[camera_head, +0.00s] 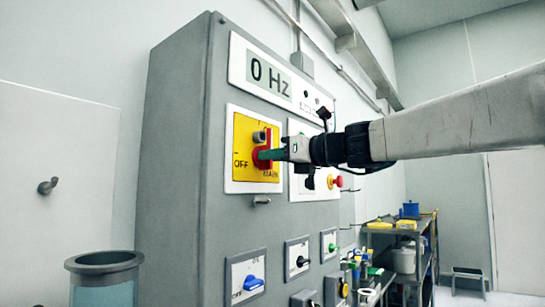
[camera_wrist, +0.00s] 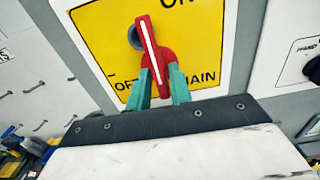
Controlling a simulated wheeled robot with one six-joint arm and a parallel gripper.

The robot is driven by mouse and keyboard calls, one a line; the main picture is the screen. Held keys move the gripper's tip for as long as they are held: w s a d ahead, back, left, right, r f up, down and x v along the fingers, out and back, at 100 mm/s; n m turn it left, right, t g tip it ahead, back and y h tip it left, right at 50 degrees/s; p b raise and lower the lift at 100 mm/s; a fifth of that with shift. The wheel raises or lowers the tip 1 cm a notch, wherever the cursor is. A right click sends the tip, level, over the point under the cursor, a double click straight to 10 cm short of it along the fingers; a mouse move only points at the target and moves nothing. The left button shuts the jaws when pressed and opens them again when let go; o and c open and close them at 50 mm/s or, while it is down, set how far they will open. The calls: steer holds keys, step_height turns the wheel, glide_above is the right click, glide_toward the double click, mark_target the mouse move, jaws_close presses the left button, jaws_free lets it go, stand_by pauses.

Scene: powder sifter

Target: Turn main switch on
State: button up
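The main switch is a red handle with a white line on a yellow plate (camera_head: 243,130) on the grey cabinet's front. In the head view, the red handle (camera_head: 268,136) is partly covered by my gripper (camera_head: 268,154); OFF shows at the plate's left. In the wrist view, the handle (camera_wrist: 148,38) stands nearly upright, its top leaning slightly left. ON is partly cut off at the top, and OFF and MAIN show lower down.
The cabinet's display (camera_head: 271,77) reads 0 Hz. A red button (camera_head: 337,181) is to the right, and a blue knob (camera_head: 253,282) and black knob (camera_head: 301,261) are below. A grey-rimmed cylinder (camera_head: 104,262) stands at lower left. A cluttered shelf (camera_head: 425,228) stands behind at right.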

steer(key=v, duration=0.7)
steer(key=shift+s+d, duration=0.1)
steer(key=s+d+f+n+g+h, duration=0.2)
steer(key=s+f+n, duration=0.2)
steer(key=f+n, duration=0.3)
steer(key=s+d+f+n+g+h, duration=0.1)
steer(key=s+f+n+g+h, duration=0.2)
steer(key=f, duration=0.6)
steer(key=s+d+f+n+g+h, duration=0.15)
steer(key=s+f+n, duration=0.25)
steer(key=f+n, duration=0.4)
steer(key=s+d+f+n+g+h, duration=0.1)
steer(key=s+d+f+n+h, duration=0.3)
steer(key=s+d+f, duration=0.3)
steer(key=s+d+f+n+g+h, duration=0.2)
steer(key=s+d+f, duration=0.5)
steer(key=s+f, duration=0.4)
steer(key=shift+s+d+n+h, duration=0.35)
steer(key=shift+s+n+h, duration=0.3)
steer(key=shift+n+h, duration=0.25)
